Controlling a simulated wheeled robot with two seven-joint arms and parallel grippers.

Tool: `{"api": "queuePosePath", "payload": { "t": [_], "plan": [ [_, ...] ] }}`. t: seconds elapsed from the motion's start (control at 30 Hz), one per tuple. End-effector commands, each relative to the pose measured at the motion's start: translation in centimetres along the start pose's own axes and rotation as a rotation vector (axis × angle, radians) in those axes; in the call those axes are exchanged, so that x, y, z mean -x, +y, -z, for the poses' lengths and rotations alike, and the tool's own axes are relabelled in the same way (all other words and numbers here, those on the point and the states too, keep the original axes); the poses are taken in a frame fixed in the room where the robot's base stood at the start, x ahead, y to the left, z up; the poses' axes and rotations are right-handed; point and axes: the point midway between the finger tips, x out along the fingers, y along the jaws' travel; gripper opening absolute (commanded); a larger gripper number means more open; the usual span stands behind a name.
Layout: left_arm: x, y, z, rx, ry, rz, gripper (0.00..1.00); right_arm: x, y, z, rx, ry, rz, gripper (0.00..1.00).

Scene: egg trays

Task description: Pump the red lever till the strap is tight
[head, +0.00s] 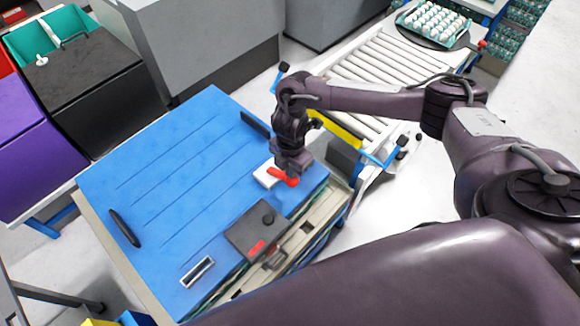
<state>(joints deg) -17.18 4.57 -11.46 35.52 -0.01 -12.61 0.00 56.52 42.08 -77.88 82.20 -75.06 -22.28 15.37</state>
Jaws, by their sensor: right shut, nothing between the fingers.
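The red lever (283,178) sits beside a small white block (265,174) near the right edge of the blue lid (165,180). My right gripper (292,166) points down directly over the lever. It is shut with nothing between its fingers, and its tips are close to or touching the lever; I cannot tell which. The gripper hides part of the lever and block. I cannot make out the strap or how tight it is. My left gripper is not in view.
Black handles (125,228) lie at the lid's sides. A roller conveyor (370,75) stands behind, with an egg tray (433,22) at its far end. Bins (95,95) stand left.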

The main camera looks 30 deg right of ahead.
Motion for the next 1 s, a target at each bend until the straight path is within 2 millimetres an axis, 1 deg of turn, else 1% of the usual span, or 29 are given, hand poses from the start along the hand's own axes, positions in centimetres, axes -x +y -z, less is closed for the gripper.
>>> {"api": "queuePosePath", "payload": {
  "t": [0.03,0.77,0.93,1.0],
  "plan": [
    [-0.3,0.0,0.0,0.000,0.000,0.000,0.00,-0.5,0.0,0.0,-0.002,0.000,-0.002,0.00],
    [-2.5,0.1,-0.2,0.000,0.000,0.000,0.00,-4.1,-0.5,0.0,-0.003,0.000,-0.006,0.00],
    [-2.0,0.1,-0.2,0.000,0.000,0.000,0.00,-3.5,-0.4,0.0,-0.003,0.000,-0.006,0.00],
    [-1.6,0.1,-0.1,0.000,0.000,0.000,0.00,-3.0,-0.3,0.0,-0.003,0.000,-0.006,0.00]
  ]
}}
